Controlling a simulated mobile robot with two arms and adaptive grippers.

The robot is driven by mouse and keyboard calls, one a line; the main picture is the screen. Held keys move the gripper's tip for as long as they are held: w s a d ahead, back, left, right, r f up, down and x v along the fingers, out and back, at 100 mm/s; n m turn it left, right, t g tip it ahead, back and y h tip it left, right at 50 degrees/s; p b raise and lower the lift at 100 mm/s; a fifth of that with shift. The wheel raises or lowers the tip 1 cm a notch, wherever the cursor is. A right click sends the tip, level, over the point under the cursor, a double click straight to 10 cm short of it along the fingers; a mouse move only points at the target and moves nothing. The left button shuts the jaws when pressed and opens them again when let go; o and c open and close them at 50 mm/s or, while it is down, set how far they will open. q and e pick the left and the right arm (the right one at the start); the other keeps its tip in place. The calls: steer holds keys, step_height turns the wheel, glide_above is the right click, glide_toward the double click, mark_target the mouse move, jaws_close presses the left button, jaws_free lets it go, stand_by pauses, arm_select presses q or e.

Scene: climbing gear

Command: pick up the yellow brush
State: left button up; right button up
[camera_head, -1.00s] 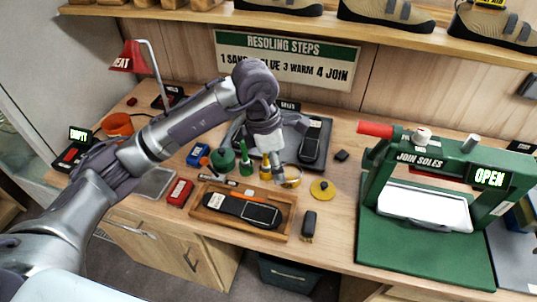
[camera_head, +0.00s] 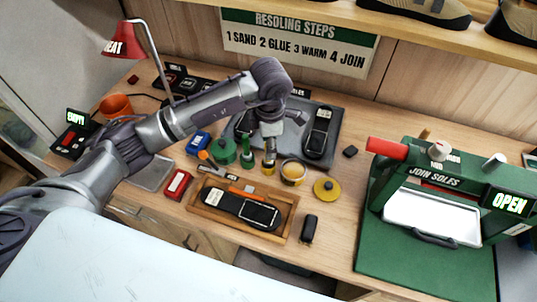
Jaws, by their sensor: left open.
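A small upright yellow item (camera_head: 268,168), which looks like the yellow brush, stands on the bench just left of the open glue pot (camera_head: 293,171). My left gripper (camera_head: 269,154) points down right over it and hides its upper part. The gripper is open; whether its fingers are around the item or just above it I cannot tell. My right gripper is not in view.
A green upright item (camera_head: 247,154) and a green round pot (camera_head: 223,151) stand close on the left. A yellow lid (camera_head: 327,190) lies right of the glue pot. A wooden tray (camera_head: 285,228) with a sole is in front. A green press (camera_head: 430,190) stands right.

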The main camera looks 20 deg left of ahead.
arm_select(q)
steer(key=shift+f+p, duration=0.6)
steer(key=f+p, duration=0.1)
steer(key=f, duration=0.2)
steer(key=shift+w+a+f+p, duration=0.1)
steer(key=shift+a+f+p, duration=0.1)
steer(key=shift+f+p, duration=0.15)
steer(key=shift+f, duration=0.25)
steer(key=c, duration=0.9)
jaws_close()
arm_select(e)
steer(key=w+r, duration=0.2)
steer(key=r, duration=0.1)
